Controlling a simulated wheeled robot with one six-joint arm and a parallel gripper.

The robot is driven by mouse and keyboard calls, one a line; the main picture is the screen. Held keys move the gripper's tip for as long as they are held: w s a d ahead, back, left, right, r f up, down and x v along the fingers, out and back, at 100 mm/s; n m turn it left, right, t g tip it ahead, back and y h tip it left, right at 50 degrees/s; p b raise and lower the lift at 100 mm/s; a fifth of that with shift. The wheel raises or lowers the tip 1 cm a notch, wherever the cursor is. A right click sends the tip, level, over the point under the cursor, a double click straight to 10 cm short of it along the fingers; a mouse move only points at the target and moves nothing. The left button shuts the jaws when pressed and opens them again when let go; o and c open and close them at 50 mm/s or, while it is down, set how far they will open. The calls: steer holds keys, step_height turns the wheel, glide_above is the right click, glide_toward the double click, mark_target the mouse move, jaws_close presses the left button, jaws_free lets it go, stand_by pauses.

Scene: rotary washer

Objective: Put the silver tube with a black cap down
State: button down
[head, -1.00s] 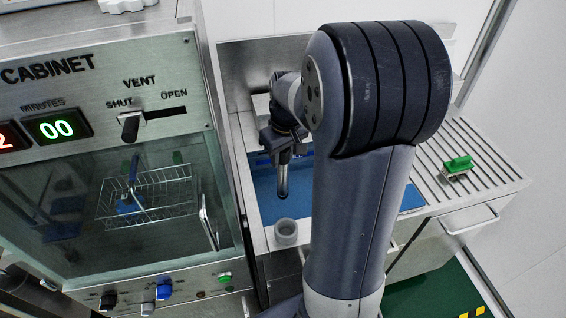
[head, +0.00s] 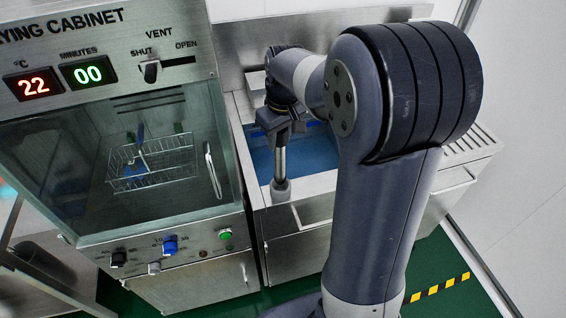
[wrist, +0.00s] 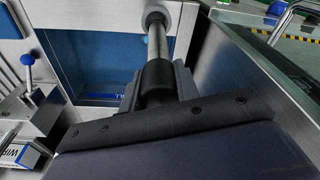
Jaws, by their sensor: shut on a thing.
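The silver tube (head: 280,165) with a black cap hangs upright from my gripper (head: 280,128) in the head view. Its lower end meets a small grey round cup (head: 281,190) on the front rim of the sink; I cannot tell how deep it sits. In the wrist view my gripper (wrist: 158,88) is shut around the black cap (wrist: 157,77), and the silver shaft (wrist: 156,42) runs away to the grey cup (wrist: 155,19). The tube's far tip is hidden in the cup.
The blue-floored sink (head: 318,154) lies behind the cup. The drying cabinet (head: 232,160) stands close on the left, with a wire basket (head: 150,163) behind its glass. A blue-knobbed lever (wrist: 27,60) shows in the wrist view. The ribbed drainboard (head: 470,146) is at right.

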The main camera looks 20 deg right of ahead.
mark_target(279, 153)
steer(key=shift+f+p, duration=0.3)
steer(key=shift+f, duration=2.3)
steer(key=shift+f, duration=0.1)
steer(key=shift+f, duration=0.15)
steer(key=c, duration=1.1)
jaws_free()
steer(key=shift+o, duration=0.2)
steer(key=r, duration=0.4)
steer(key=s+r, duration=0.1)
steer(key=r, duration=0.3)
steer(key=r+b, duration=0.1)
steer(key=r, duration=0.3)
steer(key=shift+s+d+r, duration=0.2)
steer(key=shift+d+r, duration=0.05)
steer(key=shift+d, duration=0.05)
